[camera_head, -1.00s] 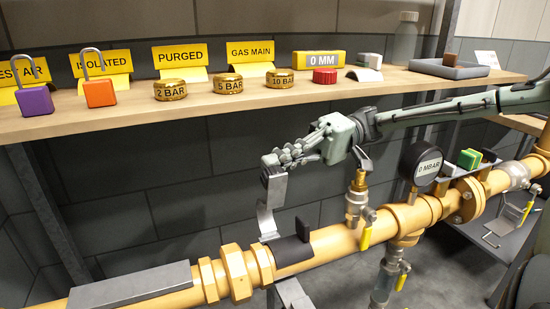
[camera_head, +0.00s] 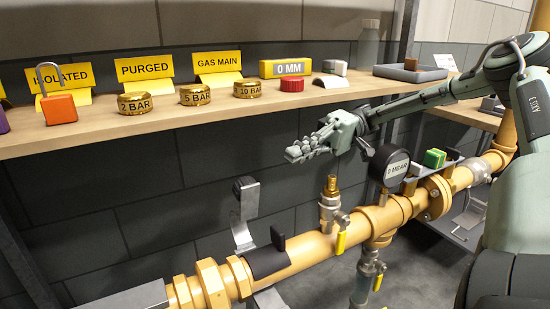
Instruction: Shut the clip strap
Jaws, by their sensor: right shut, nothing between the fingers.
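The clip strap (camera_head: 247,209) is a bent grey metal strip standing up behind the yellow pipe (camera_head: 314,245), with a dark piece at its top. It is raised, with its upper end apart from the pipe. In front of its foot, a dark saddle (camera_head: 268,261) with an upright tab sits on the pipe. My right gripper (camera_head: 294,155) is shut and empty. It hangs above and to the right of the strap, clear of it, below the shelf's front edge. My left gripper is not in view.
The valve with a brass fitting (camera_head: 331,187) stands below my right gripper. The pressure gauge (camera_head: 391,168) is right of it. The shelf (camera_head: 200,119) above carries yellow signs, brass weights, an orange padlock (camera_head: 58,109) and a red cap (camera_head: 292,85). Wall space left of the strap is clear.

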